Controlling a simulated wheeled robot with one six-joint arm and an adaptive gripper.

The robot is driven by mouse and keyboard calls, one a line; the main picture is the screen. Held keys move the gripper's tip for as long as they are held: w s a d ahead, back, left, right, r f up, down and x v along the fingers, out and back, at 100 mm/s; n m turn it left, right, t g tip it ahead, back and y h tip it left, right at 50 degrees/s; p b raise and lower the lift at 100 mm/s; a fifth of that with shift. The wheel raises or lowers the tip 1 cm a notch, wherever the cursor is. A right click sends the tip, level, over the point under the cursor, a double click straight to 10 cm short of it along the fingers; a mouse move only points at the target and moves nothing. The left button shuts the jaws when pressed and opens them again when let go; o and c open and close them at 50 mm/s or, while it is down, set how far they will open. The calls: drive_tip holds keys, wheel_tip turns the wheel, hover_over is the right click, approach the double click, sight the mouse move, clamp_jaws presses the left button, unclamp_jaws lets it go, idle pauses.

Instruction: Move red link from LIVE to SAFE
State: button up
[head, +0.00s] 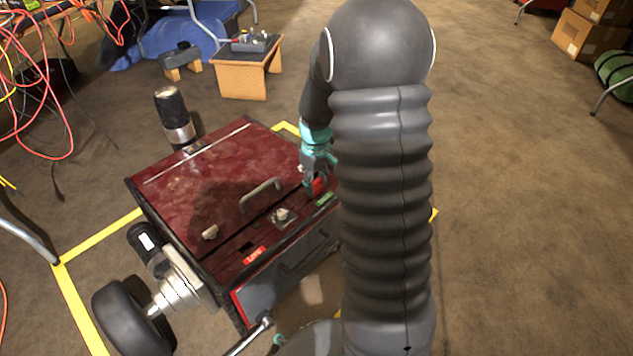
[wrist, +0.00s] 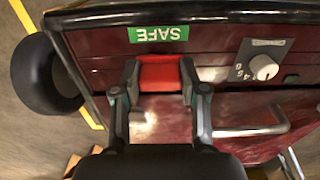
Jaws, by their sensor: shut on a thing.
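The red link (wrist: 160,75) sits between the two fingers of my gripper (wrist: 160,84) in the wrist view, right beside the green SAFE label (wrist: 158,34). My gripper is shut on it. In the head view my gripper (head: 314,187) is at the right end of the dark red box, with the red link (head: 320,185) at its tips near the green label (head: 325,199). The red LIVE label (head: 254,256) is at the box's near left part, with no link visible beside it. Whether the link is seated or just above the surface I cannot tell.
The dark red box (head: 205,175) has a metal handle (head: 261,194) and a dial (head: 282,215) on top. A wheel (head: 122,315) stands at its near left. Yellow tape (head: 80,303) marks the floor. Cables lie at the far left. Open carpet is at right.

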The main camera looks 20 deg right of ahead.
drive_tip(key=shift+f, duration=0.4)
drive_tip(key=o, duration=1.2)
drive_tip(key=shift+r, duration=0.15)
wheel_tip(320, 180, up, 12)
drive_tip(key=shift+f, duration=0.1)
